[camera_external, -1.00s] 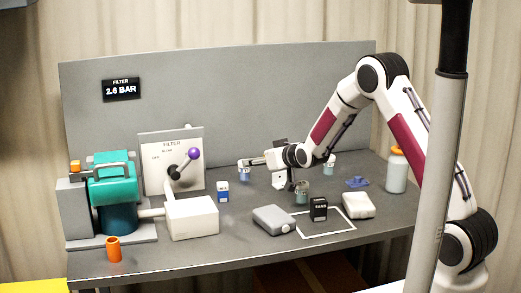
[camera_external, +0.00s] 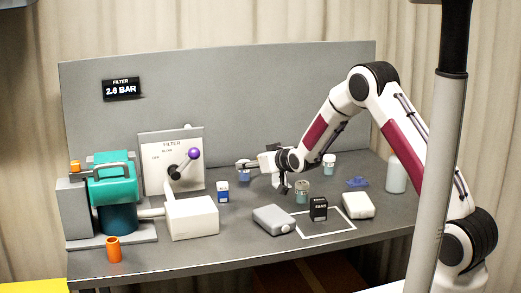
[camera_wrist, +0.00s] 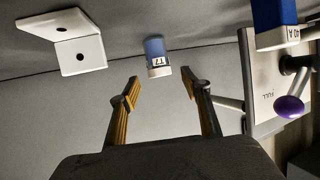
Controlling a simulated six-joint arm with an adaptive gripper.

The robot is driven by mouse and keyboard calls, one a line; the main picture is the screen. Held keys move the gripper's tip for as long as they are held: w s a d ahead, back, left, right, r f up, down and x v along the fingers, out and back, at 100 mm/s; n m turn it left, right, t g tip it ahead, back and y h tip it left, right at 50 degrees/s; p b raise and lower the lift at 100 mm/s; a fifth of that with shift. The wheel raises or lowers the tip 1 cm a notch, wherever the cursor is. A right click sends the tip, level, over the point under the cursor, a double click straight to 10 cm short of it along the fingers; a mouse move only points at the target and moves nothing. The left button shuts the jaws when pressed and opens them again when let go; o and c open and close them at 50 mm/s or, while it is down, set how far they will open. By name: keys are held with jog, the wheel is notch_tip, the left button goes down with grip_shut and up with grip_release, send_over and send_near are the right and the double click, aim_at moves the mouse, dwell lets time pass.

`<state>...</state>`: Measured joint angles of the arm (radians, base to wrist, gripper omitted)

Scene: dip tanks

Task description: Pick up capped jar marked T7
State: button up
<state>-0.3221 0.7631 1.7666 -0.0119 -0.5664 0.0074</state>
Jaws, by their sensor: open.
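The jar marked T7 (camera_wrist: 160,60) is a small container with a blue-grey body and a white band with the label T7. In the wrist view it lies just beyond and between my fingertips, with no contact visible.
A blue-and-white box (camera_external: 222,191) stands close left of the jar. The filter panel has a purple-knobbed lever (camera_external: 194,153). Other jars (camera_external: 302,191) (camera_external: 329,164), a grey case (camera_external: 273,219) and a black box (camera_external: 318,209) stand to the right. A white bracket (camera_wrist: 85,55) shows in the wrist view.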

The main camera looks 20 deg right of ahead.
aim_at(244, 171)
jog(key=shift+w+a+f, duration=0.1)
jog(key=shift+w, duration=0.1)
dwell(0.3)
jog(key=shift+x, duration=2.5)
jog(key=shift+c, duration=0.3)
jog(key=c, duration=1.2)
